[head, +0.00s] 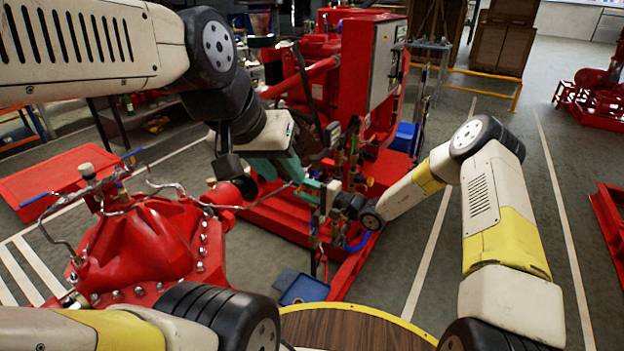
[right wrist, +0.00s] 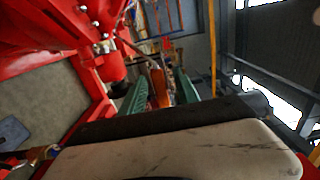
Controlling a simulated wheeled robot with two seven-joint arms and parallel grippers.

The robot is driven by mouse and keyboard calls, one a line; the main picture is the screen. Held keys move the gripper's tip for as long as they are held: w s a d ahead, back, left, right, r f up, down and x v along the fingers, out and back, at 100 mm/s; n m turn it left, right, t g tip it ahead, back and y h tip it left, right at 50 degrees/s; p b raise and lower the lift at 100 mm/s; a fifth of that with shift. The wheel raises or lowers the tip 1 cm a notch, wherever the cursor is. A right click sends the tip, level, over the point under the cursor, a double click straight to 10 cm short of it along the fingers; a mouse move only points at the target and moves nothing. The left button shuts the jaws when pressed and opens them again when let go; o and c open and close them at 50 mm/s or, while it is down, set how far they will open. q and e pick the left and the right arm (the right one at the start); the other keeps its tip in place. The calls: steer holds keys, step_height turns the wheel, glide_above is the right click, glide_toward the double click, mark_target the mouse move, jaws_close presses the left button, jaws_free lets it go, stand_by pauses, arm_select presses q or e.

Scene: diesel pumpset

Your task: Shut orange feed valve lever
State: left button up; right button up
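In the right wrist view an orange piece, which looks like the feed valve lever (right wrist: 159,88), stands between the two green fingers of my right gripper (right wrist: 160,92). The fingers are apart, one on each side of it, with no clear contact. In the head view my right gripper (head: 312,191) points left at the cluster of valves and pipes in front of the red pumpset (head: 345,65); I cannot pick out the lever there. My left gripper (head: 272,170) hangs to the left of the right one, green fingers downward; its finger gap is not clear.
A red flanged casing (head: 145,245) with thin pipes and blue-handled valves stands at left. A blue tray (head: 305,289) lies on the floor below the valves. A round wooden top (head: 350,330) is at the front. Grey floor is open at right.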

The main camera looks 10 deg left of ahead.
jaws_close()
stand_by(1.3)
